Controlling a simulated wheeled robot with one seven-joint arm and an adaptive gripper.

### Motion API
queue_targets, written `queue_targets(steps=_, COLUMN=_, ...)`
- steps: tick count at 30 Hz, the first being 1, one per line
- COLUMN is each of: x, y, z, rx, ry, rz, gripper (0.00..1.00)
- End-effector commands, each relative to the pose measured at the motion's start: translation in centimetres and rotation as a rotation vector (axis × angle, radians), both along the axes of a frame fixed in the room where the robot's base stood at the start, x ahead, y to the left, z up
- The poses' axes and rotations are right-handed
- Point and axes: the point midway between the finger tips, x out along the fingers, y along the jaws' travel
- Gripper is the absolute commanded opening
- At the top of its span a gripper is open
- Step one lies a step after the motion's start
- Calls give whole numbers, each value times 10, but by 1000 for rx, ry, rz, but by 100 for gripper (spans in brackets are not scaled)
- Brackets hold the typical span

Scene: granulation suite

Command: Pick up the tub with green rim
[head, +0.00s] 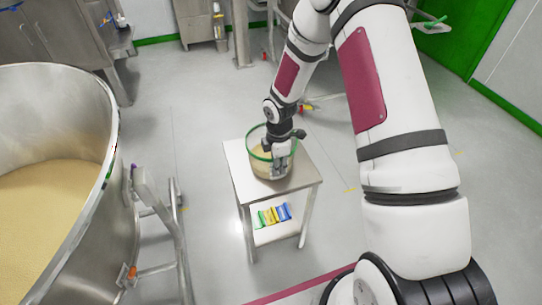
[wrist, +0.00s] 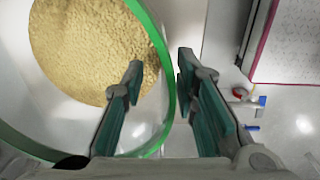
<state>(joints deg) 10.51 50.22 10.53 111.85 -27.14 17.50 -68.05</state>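The tub with green rim (head: 258,166) stands upright on a small steel table, with pale granules inside. In the wrist view the tub (wrist: 88,105) fills the left side, and its green rim curves down between my fingers. My gripper (head: 281,150) points down at the tub's near right side. In the wrist view my gripper (wrist: 160,64) is open, with one finger over the inside of the tub and the other outside the wall. A gap shows between each finger and the rim. The gripper hides part of the rim in the head view.
The steel table (head: 302,179) has bare top around the tub. Several coloured items (head: 273,215) lie on its lower shelf. A large steel vessel (head: 100,190) of granules stands at left, with a railed frame (head: 172,225) beside it. Open floor lies right of the table.

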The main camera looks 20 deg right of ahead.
Motion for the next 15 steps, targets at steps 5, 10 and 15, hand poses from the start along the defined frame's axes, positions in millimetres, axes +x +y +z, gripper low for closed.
queue_targets(steps=5, x=1, y=0, z=-20, rx=0, ry=1, rz=0, gripper=27)
queue_targets(steps=10, x=1, y=0, z=-21, rx=0, ry=0, rz=0, gripper=27)
queue_targets(steps=15, x=1, y=0, z=-21, rx=0, ry=0, rz=0, gripper=11)
